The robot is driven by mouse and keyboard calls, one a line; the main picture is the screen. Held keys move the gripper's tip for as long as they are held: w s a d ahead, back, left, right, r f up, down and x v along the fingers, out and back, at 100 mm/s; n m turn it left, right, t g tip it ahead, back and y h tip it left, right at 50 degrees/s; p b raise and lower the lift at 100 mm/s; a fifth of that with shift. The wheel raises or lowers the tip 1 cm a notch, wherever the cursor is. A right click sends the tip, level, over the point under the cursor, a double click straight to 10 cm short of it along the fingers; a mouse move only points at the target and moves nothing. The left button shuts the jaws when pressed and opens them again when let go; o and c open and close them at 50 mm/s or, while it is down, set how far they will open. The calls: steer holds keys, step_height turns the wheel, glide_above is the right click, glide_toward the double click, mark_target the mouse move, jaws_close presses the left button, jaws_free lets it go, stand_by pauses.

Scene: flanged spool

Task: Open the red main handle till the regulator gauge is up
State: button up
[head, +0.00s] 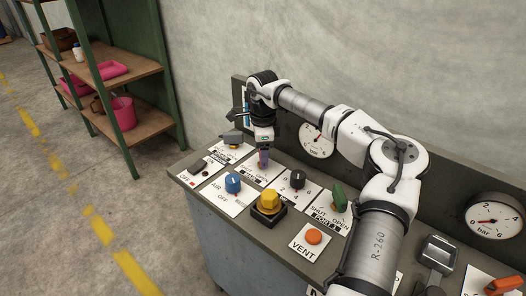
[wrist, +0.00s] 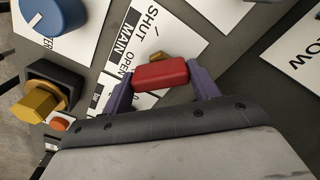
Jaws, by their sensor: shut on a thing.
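The red main handle (wrist: 160,75) is a short bar on a white plate (wrist: 128,52) lettered SHUT, MAIN and OPEN. In the wrist view my gripper (wrist: 163,78) has one purple finger at each end of the bar and is shut on it. In the head view my gripper (head: 263,158) points down at the panel's back left; the red handle cannot be made out there. One round gauge (head: 316,145) is on the back board, partly covered by my arm. Another gauge (head: 495,215), marked bar, is at the right; its needle is too small to read surely.
Near my gripper are a blue AIR knob (head: 233,183), a black knob (head: 297,179), a yellow knob (head: 268,202), a green handle (head: 339,196) and an orange VENT button (head: 314,236). A green shelf (head: 165,75) stands left of the panel (head: 262,236).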

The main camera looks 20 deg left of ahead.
steer(key=shift+r, duration=0.1)
steer(key=o, duration=1)
step_height(320, 180, up, 14)
steer(key=shift+f+b, duration=0.15)
steer(key=shift+b, duration=0.9)
